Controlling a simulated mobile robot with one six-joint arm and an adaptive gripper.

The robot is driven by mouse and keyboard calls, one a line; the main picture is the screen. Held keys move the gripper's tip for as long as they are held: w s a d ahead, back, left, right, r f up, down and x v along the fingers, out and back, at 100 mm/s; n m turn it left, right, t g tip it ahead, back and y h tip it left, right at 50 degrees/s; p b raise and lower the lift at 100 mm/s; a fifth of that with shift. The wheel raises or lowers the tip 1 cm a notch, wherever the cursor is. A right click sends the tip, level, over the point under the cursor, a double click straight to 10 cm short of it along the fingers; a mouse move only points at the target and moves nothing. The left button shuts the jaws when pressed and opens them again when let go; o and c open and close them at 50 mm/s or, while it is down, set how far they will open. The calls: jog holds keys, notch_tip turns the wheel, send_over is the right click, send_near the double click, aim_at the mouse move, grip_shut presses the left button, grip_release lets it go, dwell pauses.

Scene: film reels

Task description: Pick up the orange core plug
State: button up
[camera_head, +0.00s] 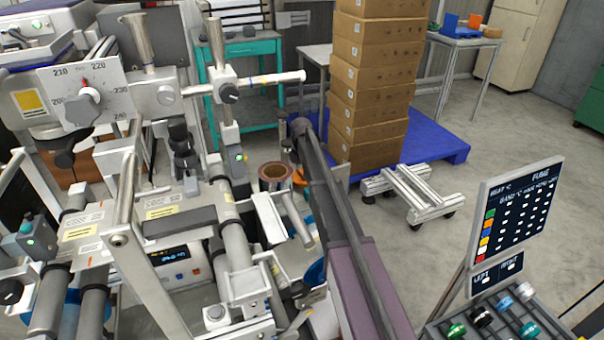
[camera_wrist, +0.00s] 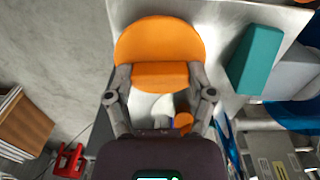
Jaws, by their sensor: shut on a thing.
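The orange core plug (camera_wrist: 160,42) shows in the wrist view as a wide round disc with a narrower block-like part on the near side. My gripper (camera_wrist: 159,76) is shut on that narrower part, with one finger on each side. The plug is over the corner of a light metal top (camera_wrist: 215,20); I cannot tell whether it touches the top or is held above it. In the head view my arm hides most of that area, and my gripper cannot be made out there.
A teal block (camera_wrist: 255,58) lies right of the plug, with a blue thing (camera_wrist: 300,114) beyond. A small orange thing (camera_wrist: 184,119) shows below the fingers. In the head view, stacked cartons (camera_head: 372,85) stand on a blue pallet (camera_head: 440,137); machinery fills the left. Open floor lies right.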

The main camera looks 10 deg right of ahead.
aim_at(301, 172)
jog(key=shift+r+p, duration=1.65)
jog(key=shift+r, duration=0.15)
jog(key=s+d+p, duration=0.1)
jog(key=s+d, duration=0.7)
jog(key=s, duration=0.6)
jog(key=shift+r, duration=0.45)
jog(key=shift+r, duration=0.1)
jog(key=w+a+r+p, duration=0.3)
jog(key=a+r+p, duration=0.3)
jog(key=a, duration=0.3)
jog(key=w+a+r+p, duration=0.3)
jog(key=a+r+p, duration=0.3)
jog(key=a, duration=0.3)
jog(key=shift+w+a+r, duration=0.15)
jog(key=shift+w, duration=0.25)
jog(key=shift+f+b, duration=2.7)
jog(key=shift+f, duration=0.25)
